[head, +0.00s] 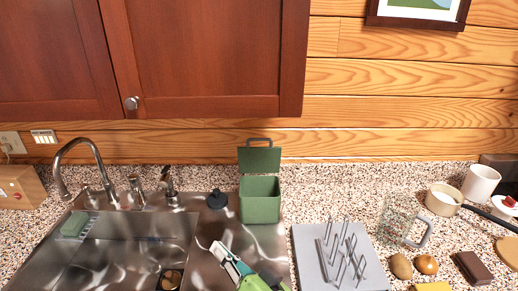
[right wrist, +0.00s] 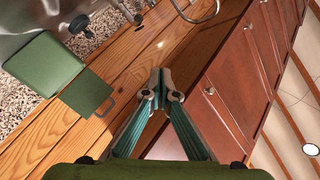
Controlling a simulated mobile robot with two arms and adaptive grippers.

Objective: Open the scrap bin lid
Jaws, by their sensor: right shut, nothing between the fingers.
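The scrap bin (head: 260,208) is a small green box at the back of the counter, at the right end of the sink. Its green lid (head: 259,160) stands up at the bin's back edge, with a handle loop on top, so the lid is open. In the right wrist view the bin (right wrist: 45,62) and the raised lid (right wrist: 86,93) are at the left. My right gripper (head: 217,250) is shut and empty, in front of the bin and apart from it; its closed fingers (right wrist: 161,88) also show in the wrist view. My left gripper is out of view.
A steel sink (head: 130,240) with a tall faucet (head: 88,150) lies left. A grey drying rack (head: 310,255) with upright pegs stands right of the bin. A clear jug (head: 395,220), pan, white mug (head: 481,183) and food items fill the right. Red-brown cabinets (head: 205,55) hang above.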

